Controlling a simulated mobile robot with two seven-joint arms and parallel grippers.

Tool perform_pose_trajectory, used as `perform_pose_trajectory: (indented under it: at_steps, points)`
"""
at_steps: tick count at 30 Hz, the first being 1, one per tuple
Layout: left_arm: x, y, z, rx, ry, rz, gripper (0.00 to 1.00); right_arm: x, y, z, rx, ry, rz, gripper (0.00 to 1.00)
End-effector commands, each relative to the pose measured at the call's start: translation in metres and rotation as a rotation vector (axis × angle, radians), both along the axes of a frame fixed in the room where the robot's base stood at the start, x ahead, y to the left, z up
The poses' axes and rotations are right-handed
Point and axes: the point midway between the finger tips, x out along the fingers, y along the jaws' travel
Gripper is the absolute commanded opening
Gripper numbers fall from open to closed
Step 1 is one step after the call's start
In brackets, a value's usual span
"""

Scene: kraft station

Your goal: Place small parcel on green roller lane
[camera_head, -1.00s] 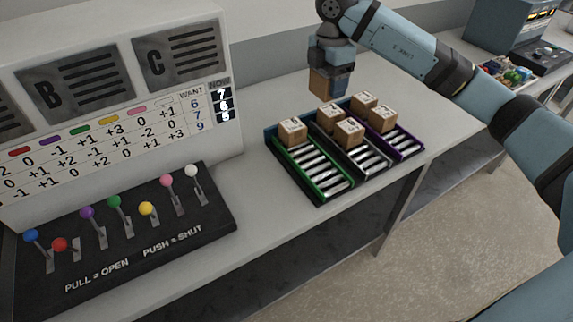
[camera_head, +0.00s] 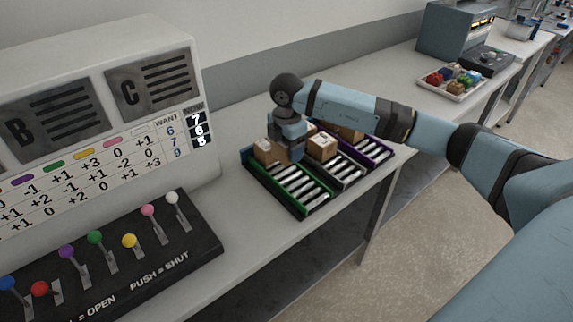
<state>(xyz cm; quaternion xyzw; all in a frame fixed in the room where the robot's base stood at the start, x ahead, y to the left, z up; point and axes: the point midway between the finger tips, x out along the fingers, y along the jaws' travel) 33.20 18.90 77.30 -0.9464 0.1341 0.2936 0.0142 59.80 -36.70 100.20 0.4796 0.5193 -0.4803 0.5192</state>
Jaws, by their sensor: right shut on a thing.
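My right gripper (camera_head: 290,153) is low over the rollers, at the back of the green roller lane (camera_head: 302,191), by the border with the dark middle lane. It is shut on a small brown parcel, which the fingers mostly hide in this view. A brown parcel (camera_head: 266,151) sits at the back of the green lane, just left of the fingers. I cannot tell whether the held parcel touches the rollers. My left gripper is out of view.
More parcels stand on the dark middle lane (camera_head: 322,146) and purple lane (camera_head: 350,133). A lever panel (camera_head: 120,255) and a display board (camera_head: 95,115) stand left. A tray of coloured pieces (camera_head: 453,83) lies back right. The front rollers of the green lane are clear.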

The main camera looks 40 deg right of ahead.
Motion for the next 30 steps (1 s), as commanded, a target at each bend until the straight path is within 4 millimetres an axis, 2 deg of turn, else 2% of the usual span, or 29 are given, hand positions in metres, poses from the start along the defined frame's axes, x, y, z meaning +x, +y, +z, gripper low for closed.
perform_pose_trajectory:
  at_steps: [3,8,15,28,29,30]
  points:
    - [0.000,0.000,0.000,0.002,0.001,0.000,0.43,0.000,0.000,-0.015,0.001,0.000,0.000,0.41]
    - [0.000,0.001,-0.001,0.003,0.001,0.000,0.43,0.000,0.000,-0.025,0.000,-0.001,0.001,0.41]
    - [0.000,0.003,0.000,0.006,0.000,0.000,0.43,0.000,0.000,-0.059,0.001,0.001,0.000,0.41]
    - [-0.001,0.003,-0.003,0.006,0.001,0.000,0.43,0.000,0.000,-0.067,0.001,-0.001,0.001,0.41]
    - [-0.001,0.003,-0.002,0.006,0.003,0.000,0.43,0.000,0.000,-0.066,0.001,-0.002,0.001,0.73]
    - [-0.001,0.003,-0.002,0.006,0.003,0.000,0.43,0.000,0.000,-0.066,0.000,-0.001,0.001,0.76]
